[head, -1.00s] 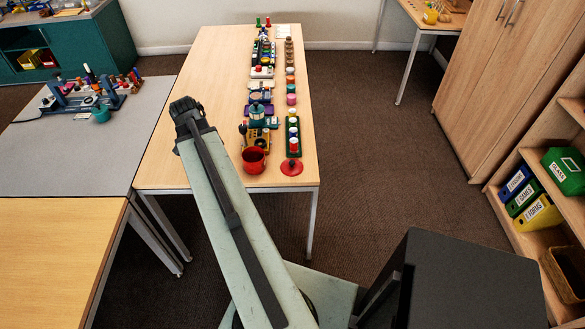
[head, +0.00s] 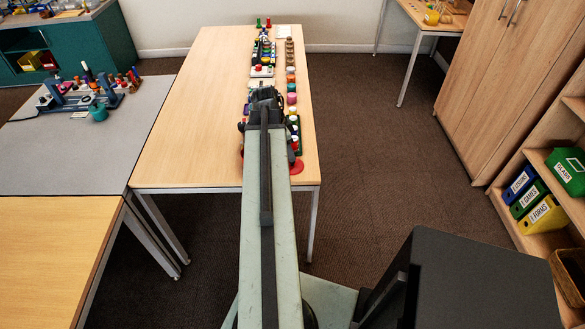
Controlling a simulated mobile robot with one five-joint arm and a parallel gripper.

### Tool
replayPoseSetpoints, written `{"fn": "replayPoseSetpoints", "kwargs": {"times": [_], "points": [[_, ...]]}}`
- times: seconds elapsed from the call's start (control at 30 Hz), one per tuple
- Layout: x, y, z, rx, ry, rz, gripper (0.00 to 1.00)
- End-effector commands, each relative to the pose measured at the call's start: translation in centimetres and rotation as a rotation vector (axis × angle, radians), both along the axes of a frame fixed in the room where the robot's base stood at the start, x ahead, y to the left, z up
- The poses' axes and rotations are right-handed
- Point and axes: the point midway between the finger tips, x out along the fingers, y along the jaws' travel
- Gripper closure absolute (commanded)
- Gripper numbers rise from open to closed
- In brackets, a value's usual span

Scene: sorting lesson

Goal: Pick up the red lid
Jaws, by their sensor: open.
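The red lid (head: 297,167) lies flat near the front right edge of the wooden table, and my arm hides its left part. My gripper (head: 265,97) is the dark end of my pale green arm, above the table's row of objects and farther back than the lid. It is open; its fingertips are hard to make out from behind. I see nothing held in it.
The wooden table (head: 195,120) is bare on its left half. Several colourful pegs and jars (head: 291,98) stand along its right side, close to my arm. A grey table (head: 65,150) with a blue rack adjoins on the left.

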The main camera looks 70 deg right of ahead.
Motion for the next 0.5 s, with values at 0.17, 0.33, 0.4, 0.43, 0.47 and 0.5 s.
{"fn": "replayPoseSetpoints", "kwargs": {"times": [0.17, 0.33, 0.4, 0.43, 0.47, 0.5], "points": [[-0.9, -0.4, -3.7, 0.000, 0.000, -0.002, 0.55], [-1.2, -0.7, -4.5, 0.000, 0.000, 0.000, 0.55], [-1.2, -0.7, -4.3, 0.000, 0.000, 0.000, 0.55], [-1.2, -0.7, -4.3, 0.000, 0.000, 0.000, 0.55], [-1.2, -0.7, -4.2, 0.000, 0.000, 0.000, 0.55], [-1.2, -0.7, -4.2, 0.000, 0.000, 0.000, 0.58]]}}
